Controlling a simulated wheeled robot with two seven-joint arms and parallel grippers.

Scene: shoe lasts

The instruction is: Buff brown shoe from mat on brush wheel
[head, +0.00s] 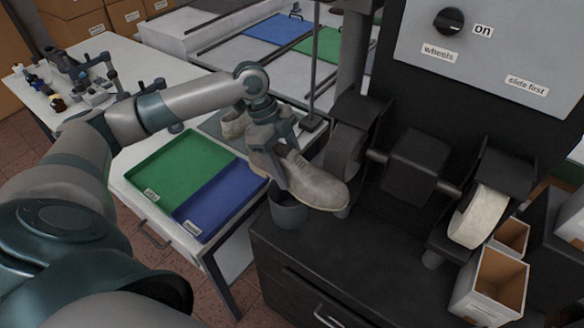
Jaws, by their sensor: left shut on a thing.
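My left gripper (279,172) is shut on a grey-brown shoe (318,188), with its fingers at the shoe's opening. The shoe is held in the air, toe pointing right, above the front left of the black machine. The dark brush wheel (343,152) is just behind the toe; I cannot tell whether they touch. A pale wheel (478,216) is at the machine's right end. Another light shoe (234,124) stands on a grey mat (211,124) behind my gripper, partly hidden by my arm. My right gripper is not in view.
A grey cup (288,211) is below the held shoe. Green (178,165) and blue (222,198) trays lie on the white table to the left. The panel knob (449,21) is beside an "on" label. Open boxes (490,287) stand at the right.

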